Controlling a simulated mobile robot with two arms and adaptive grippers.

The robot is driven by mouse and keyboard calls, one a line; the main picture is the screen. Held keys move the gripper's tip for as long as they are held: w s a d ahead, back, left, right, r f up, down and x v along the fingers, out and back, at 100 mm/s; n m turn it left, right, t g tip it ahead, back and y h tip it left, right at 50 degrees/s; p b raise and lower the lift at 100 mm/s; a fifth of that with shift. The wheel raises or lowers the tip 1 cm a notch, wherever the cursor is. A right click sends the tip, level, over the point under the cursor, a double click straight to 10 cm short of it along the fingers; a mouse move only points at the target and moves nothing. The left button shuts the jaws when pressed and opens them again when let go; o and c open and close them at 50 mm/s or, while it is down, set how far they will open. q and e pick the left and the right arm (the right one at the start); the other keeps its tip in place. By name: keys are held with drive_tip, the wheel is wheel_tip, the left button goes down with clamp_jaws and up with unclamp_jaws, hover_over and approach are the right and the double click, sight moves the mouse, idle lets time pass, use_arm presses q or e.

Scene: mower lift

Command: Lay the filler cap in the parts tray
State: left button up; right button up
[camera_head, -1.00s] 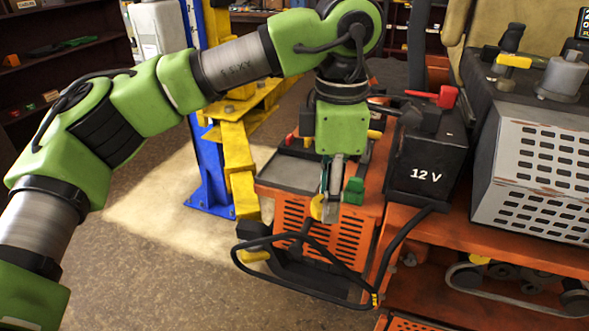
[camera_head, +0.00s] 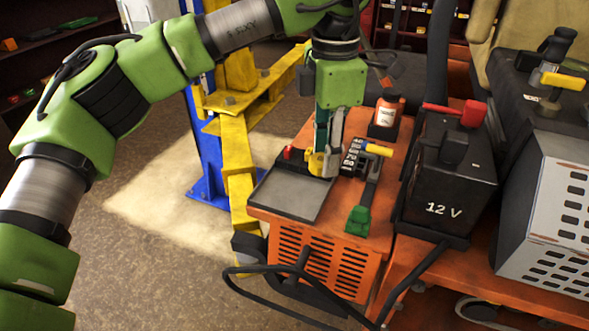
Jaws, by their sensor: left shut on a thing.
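The yellow filler cap (camera_head: 317,163) is in the fingers of my left gripper (camera_head: 325,170), which is shut on it and points down. The fingers hide part of the cap. The parts tray (camera_head: 287,195), flat and grey with a dark rim, sits on top of the orange cabinet. The gripper and cap show at the tray's far right corner. I cannot tell how high above the tray or cabinet top the cap is. My right gripper is not in view.
Beside the tray are a tool with a green end (camera_head: 358,219), a dark block with white markings (camera_head: 354,158) and a bottle (camera_head: 387,112). A black 12 V battery (camera_head: 443,185) stands to the right. A yellow lift arm (camera_head: 237,160) is left. The tray's visible floor is clear.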

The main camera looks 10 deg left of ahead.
use_arm(q)
drive_tip(key=w+a+f+p, duration=0.1)
drive_tip(key=a+f, duration=0.1)
drive_tip(key=w+a+f, duration=0.1)
drive_tip(key=a+f, duration=0.1)
drive_tip(key=w+a+f+p, duration=0.1)
drive_tip(key=w+f, duration=0.1)
drive_tip(key=shift+a+f+p, duration=0.15)
drive_tip(key=shift+a+p, duration=0.2)
drive_tip(key=shift+a, duration=0.05)
drive_tip(key=f+p, duration=0.2)
drive_tip(key=shift+w+a+f, duration=0.15)
drive_tip(key=shift+a+f, duration=0.2)
drive_tip(key=shift+f, duration=0.65)
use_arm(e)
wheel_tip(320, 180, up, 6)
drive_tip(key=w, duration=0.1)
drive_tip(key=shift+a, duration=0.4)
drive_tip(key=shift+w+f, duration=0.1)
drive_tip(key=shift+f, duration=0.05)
use_arm(q)
drive_tip(key=o, duration=1.1)
drive_tip(key=shift+f, duration=0.1)
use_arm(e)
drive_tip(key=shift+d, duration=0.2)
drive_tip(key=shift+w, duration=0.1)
